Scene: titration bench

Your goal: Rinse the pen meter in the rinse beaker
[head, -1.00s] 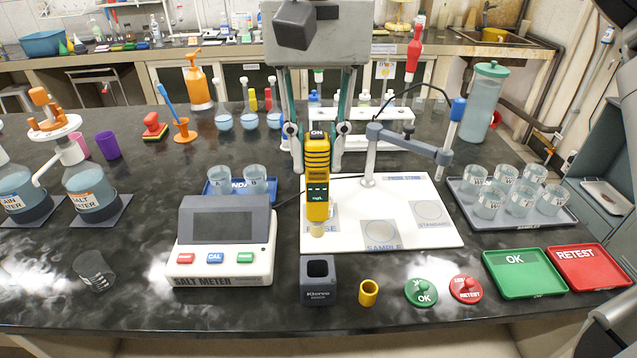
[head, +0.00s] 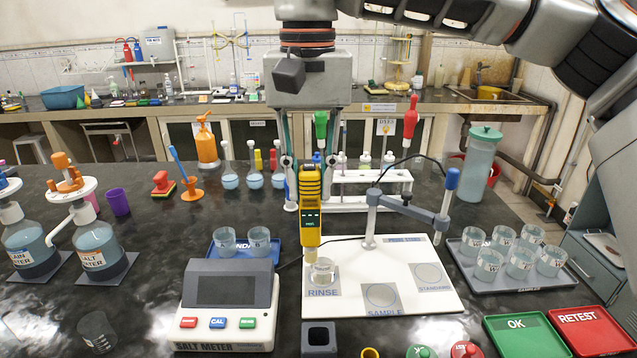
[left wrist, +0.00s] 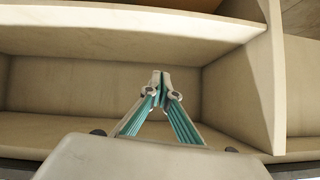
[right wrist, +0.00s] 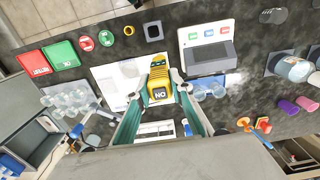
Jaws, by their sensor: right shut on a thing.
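The yellow pen meter (head: 310,205) hangs upright in my right gripper (head: 309,182), with its pale tip down. The clear rinse beaker (head: 321,273) stands on the RINSE square of the white mat (head: 415,300). The tip overlaps the beaker's back left rim in the head view; I cannot tell whether it is inside or above. In the right wrist view my right gripper (right wrist: 160,82) is shut on the meter (right wrist: 160,90). My left gripper (left wrist: 160,82) shows only in the left wrist view, shut and empty before pale shelves.
A salt meter box (head: 228,302) and a blue tray (head: 262,252) with beakers stand left of the mat. A probe arm (head: 412,208) on a post rises from the mat. A white rack (head: 375,183) stands behind, and a grey tray (head: 512,284) of beakers stands right.

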